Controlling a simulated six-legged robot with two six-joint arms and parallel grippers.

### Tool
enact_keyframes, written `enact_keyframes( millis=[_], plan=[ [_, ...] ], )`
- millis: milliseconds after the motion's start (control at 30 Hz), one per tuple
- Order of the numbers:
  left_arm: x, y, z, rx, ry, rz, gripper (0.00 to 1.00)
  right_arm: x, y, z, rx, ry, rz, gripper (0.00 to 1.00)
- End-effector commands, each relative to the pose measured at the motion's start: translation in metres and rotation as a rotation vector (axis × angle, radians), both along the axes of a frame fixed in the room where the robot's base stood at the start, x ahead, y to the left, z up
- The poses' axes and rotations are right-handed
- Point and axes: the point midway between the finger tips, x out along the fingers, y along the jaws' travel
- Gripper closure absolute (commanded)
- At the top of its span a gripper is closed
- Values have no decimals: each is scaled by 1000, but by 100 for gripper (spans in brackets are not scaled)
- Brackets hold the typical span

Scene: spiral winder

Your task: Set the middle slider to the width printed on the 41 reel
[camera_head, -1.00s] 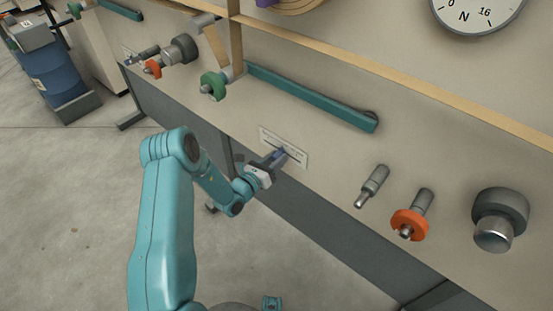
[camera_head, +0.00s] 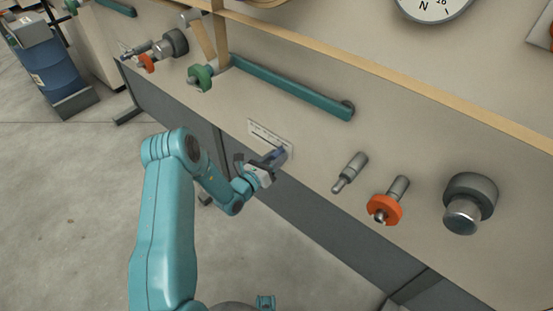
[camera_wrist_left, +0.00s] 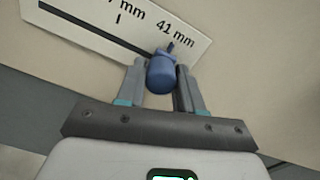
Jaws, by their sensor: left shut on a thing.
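The slider scale (camera_head: 258,131) is a white plate with a dark slot on the bench panel; it also shows in the left wrist view (camera_wrist_left: 95,12). There its printing reads "41 mm" near the right end, with a mark ending in "mm" to its left. The blue slider knob (camera_wrist_left: 161,73) sits in the slot just below the "41 mm" mark. My left gripper (camera_head: 275,158) is shut on the knob, one finger on each side in the left wrist view (camera_wrist_left: 161,85). The 41 reel is not identifiable here. My right gripper is not in view.
To the right on the panel are a grey handle (camera_head: 350,172), an orange collar (camera_head: 384,209) and a large grey knob (camera_head: 469,203). A teal bar (camera_head: 290,88) lies above the scale. A dial (camera_head: 432,6) is at the top. A blue drum (camera_head: 53,75) stands far left.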

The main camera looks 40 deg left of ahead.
Motion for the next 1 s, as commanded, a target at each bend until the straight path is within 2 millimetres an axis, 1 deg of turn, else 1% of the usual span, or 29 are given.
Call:
enact_keyframes(
  millis=[33, 167, 200, 233, 533, 667, 767, 1000],
  plan=[
    [0, -6, 0, -8, -1, -17, 100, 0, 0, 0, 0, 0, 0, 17],
    [0, -6, 0, -8, 0, -20, 100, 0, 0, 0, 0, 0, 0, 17],
    [0, -6, 0, -9, 0, -20, 54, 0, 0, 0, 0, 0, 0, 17],
    [0, -6, 0, -8, 0, -20, 44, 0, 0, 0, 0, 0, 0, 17],
    [-1, -4, 0, -6, 1, -13, 44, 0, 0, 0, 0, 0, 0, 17],
    [-13, -2, 0, -6, 4, -11, 44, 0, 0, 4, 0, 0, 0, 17],
    [-33, 0, 1, -9, 5, -9, 44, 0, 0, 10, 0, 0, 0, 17],
    [-98, 6, 1, -9, 5, -8, 44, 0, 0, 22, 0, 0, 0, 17]
  ],
)
